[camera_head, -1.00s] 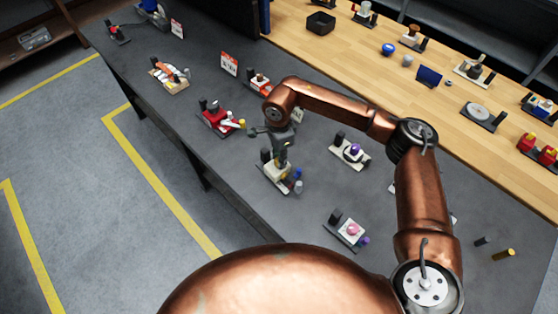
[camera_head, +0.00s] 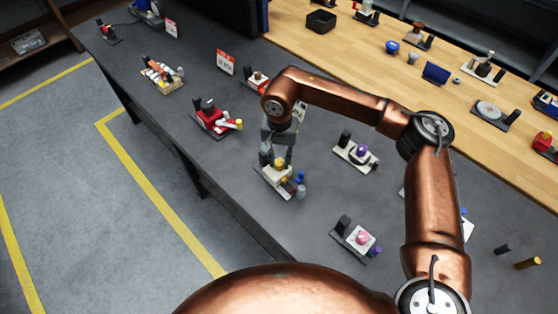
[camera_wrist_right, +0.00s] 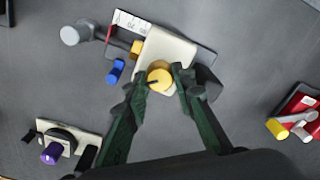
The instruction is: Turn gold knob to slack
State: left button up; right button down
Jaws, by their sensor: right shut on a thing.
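The gold knob (camera_wrist_right: 159,79) is a round yellow cap with a dark line on it. It sits on a cream valve device (camera_wrist_right: 172,48) on the dark table. A printed scale, a thin red pointer (camera_wrist_right: 108,33), a blue peg (camera_wrist_right: 115,72) and a grey cylinder are on the device's left side in the wrist view. My right gripper (camera_wrist_right: 158,77) has its green fingers on both sides of the knob, shut on it. In the head view the right gripper (camera_head: 279,157) comes down over the device (camera_head: 270,178) and partly hides the knob. My left gripper is not in view.
A red device (camera_head: 211,120) stands to the left. A white device with a purple knob (camera_head: 362,150) and one with a pink knob (camera_head: 361,238) stand to the right. Clear dark tabletop lies between them. A wooden bench (camera_head: 450,95) runs along the back.

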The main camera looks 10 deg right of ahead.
aim_at(280, 162)
jog(key=n+b, duration=0.2)
jog(key=n, duration=0.1)
jog(key=shift+f+n, duration=0.2)
jog(key=shift+n, duration=0.1)
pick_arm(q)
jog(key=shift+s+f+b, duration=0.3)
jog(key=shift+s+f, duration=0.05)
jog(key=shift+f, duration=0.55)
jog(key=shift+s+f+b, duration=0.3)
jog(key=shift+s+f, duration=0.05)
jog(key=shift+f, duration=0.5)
pick_arm(e)
jog(key=shift+n, duration=1.2)
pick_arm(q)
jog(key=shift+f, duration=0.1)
pick_arm(e)
jog(key=shift+r, duration=0.1)
jog(key=c, duration=1.6)
grip_release()
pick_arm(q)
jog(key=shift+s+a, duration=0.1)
pick_arm(e)
jog(key=shift+r, duration=0.15)
notch_tip(280, 162, up, 12)
jog(key=shift+f, duration=0.1)
